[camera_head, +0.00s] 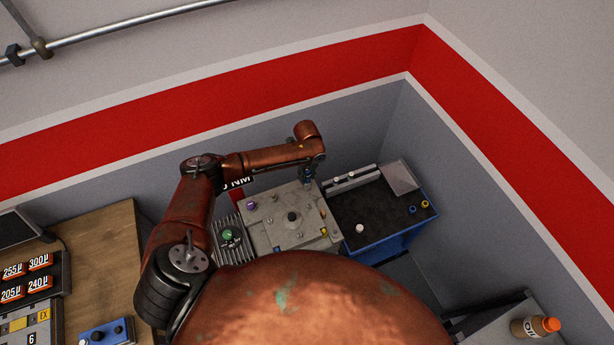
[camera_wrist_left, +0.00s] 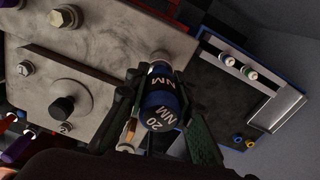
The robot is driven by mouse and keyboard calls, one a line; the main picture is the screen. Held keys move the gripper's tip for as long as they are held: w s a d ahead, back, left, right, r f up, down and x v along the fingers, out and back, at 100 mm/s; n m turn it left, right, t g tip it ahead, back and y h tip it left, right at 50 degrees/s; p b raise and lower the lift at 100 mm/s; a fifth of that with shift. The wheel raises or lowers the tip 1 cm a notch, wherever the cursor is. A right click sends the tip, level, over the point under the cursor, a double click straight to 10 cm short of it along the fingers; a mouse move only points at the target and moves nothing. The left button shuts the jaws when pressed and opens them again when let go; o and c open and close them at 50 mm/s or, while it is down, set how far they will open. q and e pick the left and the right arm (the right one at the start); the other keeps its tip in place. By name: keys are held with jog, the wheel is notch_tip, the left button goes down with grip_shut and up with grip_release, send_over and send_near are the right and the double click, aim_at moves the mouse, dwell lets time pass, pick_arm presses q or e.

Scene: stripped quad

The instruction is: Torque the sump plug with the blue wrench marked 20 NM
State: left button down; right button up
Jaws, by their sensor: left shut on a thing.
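My left gripper (camera_head: 308,180) is at the upper right corner of a grey metal engine block (camera_head: 270,222). In the left wrist view, its fingers (camera_wrist_left: 160,112) are shut on the blue wrench (camera_wrist_left: 158,103), a short cylinder marked 20 NM. The wrench's far end is at the block's edge, by a pale metal piece (camera_wrist_left: 160,60); I cannot tell whether it sits on the sump plug. A black knob (camera_wrist_left: 64,106) and hex bolts (camera_wrist_left: 66,17) show on the block. My right gripper is not in view.
A blue cart with a dark top (camera_head: 370,215) stands right of the block, with rings (camera_head: 424,204) and a white piece (camera_head: 360,228) on it. A finned part with a green knob (camera_head: 228,236) is left of the block. A wooden bench (camera_head: 100,235) is further left.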

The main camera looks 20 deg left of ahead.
pick_arm(q)
jog(key=shift+r, duration=0.1)
jog(key=shift+r+n+p, duration=0.1)
jog(key=shift+n+p, duration=0.3)
jog(key=shift+p, duration=0.15)
jog(key=shift+n, duration=0.4)
jog(key=n, duration=0.4)
jog(key=shift+f+n, duration=0.2)
jog(key=shift+n, duration=0.1)
jog(key=n, duration=0.3)
jog(key=shift+m, duration=1.2)
